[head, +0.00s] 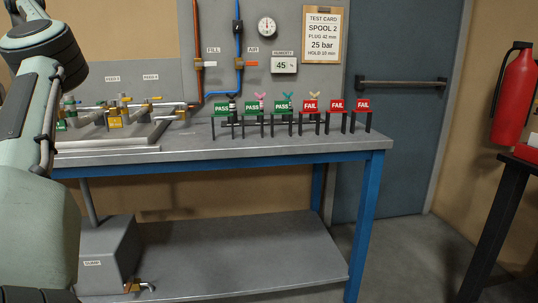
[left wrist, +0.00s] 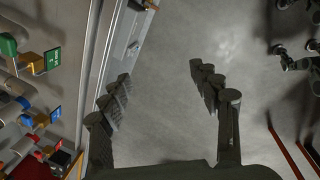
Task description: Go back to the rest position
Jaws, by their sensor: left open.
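My left arm comes in at the left edge of the head view; its gripper is outside that view. In the left wrist view my left gripper (left wrist: 160,82) is open, its two dark fingers wide apart with nothing between them. Behind the fingers is a bare grey surface. My right gripper shows in neither view. The grey-topped workbench (head: 320,148) with blue legs stands in front of me in the head view, to the right of my left arm.
PASS tags (head: 222,108) and FAIL tags (head: 310,105) stand in a row on black stands on the bench. Pipe fittings (head: 115,112) sit at the bench's left. A red fire extinguisher (head: 515,95) is at far right. Fittings (left wrist: 30,120) also line the wrist view's left.

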